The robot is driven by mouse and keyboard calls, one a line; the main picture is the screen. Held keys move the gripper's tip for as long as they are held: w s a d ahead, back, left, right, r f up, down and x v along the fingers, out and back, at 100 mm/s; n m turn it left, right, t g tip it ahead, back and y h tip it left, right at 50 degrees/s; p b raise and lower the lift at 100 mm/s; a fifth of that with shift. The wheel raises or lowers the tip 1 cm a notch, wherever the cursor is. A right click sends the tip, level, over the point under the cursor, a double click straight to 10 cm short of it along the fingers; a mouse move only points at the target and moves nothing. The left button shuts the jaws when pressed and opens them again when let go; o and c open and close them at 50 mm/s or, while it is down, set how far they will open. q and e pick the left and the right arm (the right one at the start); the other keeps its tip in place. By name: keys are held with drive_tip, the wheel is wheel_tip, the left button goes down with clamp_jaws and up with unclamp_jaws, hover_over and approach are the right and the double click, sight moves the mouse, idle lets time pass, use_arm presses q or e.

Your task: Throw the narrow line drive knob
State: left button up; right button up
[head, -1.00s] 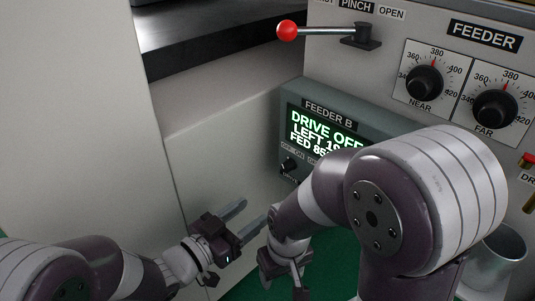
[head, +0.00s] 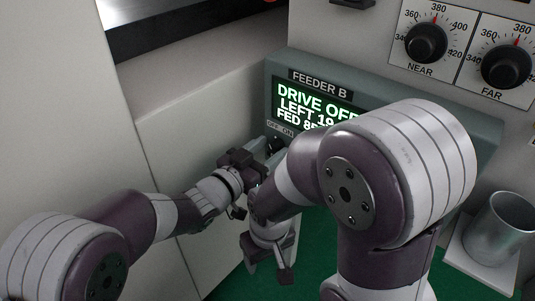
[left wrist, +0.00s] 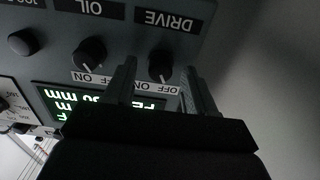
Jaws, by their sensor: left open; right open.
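The DRIVE knob (left wrist: 160,65) is a small black knob with a pale pointer line. In the left wrist view it appears between my left gripper's (left wrist: 159,72) two fingers, its label upside down, with ON and OFF marks beside it. In the head view the knob (head: 277,144) is partly hidden behind my left gripper (head: 266,152), which is open at the panel's lower left. Whether the fingers touch the knob cannot be told. The Feeder B screen (head: 312,108) reads DRIVE OFF. My right gripper (head: 270,262) is open and empty, lower down.
The OIL knob (left wrist: 88,52) sits close beside the DRIVE knob, outside one finger. NEAR (head: 426,43) and FAR (head: 506,66) dials are above. A metal cup (head: 497,228) stands at right. My right arm hides part of the feeder box. The green surface (head: 320,255) lies below.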

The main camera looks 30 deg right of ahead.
use_arm(q)
clamp_jaws()
drive_tip(key=c, duration=1)
unclamp_jaws()
drive_tip(key=shift+c, duration=0.2)
drive_tip(key=shift+m, duration=0.3)
drive_tip(key=m, duration=0.2)
drive_tip(key=shift+f+m+b, duration=0.1)
drive_tip(key=shift+m+b, duration=0.3)
drive_tip(key=m+b, duration=0.1)
drive_tip(key=m, duration=0.1)
drive_tip(key=shift+s+m, duration=0.1)
drive_tip(key=shift+m, duration=0.2)
drive_tip(key=m+b, duration=0.3)
drive_tip(key=m, duration=0.2)
drive_tip(key=shift+m, duration=0.7)
